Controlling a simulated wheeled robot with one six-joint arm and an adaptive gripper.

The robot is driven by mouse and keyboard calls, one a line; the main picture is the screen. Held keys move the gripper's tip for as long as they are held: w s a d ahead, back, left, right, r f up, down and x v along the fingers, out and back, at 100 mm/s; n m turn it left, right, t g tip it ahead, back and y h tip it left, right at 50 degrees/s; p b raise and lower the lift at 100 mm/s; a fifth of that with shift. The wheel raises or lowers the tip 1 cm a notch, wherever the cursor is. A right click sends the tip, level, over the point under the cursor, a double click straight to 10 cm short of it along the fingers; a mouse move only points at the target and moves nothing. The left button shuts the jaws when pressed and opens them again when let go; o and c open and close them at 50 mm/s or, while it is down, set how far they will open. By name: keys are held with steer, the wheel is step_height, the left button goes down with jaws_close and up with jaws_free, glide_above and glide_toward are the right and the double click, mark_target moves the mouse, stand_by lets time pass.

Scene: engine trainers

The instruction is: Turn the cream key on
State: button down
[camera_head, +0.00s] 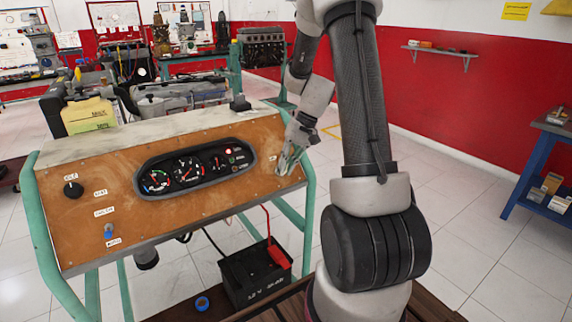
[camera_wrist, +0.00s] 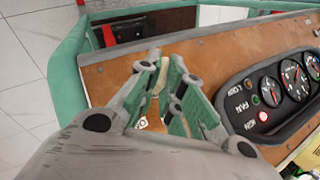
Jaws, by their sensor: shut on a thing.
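The brown panel (camera_head: 120,190) of the engine trainer stands in a green tube frame. My gripper (camera_head: 284,166) is at the panel's right end in the head view, its fingers close against the board. In the wrist view my gripper (camera_wrist: 163,68) has its green-padded fingers closed around the cream key (camera_wrist: 162,76). Only a small pale part of the key shows between the pads. The key's turned position cannot be read, and in the head view the fingers hide most of it.
The gauge cluster (camera_head: 195,168) is left of my gripper, with a red lamp (camera_head: 228,152) lit. A black knob (camera_head: 73,189) and a blue switch (camera_head: 108,231) are at the panel's left. A black battery (camera_head: 250,276) with a red clamp stands below. Open floor lies to the right.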

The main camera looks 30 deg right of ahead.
steer(key=shift+m+y, duration=0.3)
steer(key=shift+m, duration=0.2)
steer(key=c, duration=1.6)
jaws_free()
steer(key=shift+o, duration=0.2)
steer(key=v, duration=1.2)
steer(key=shift+s, duration=0.25)
steer(key=shift+d+f, duration=0.15)
steer(key=shift+d, duration=0.05)
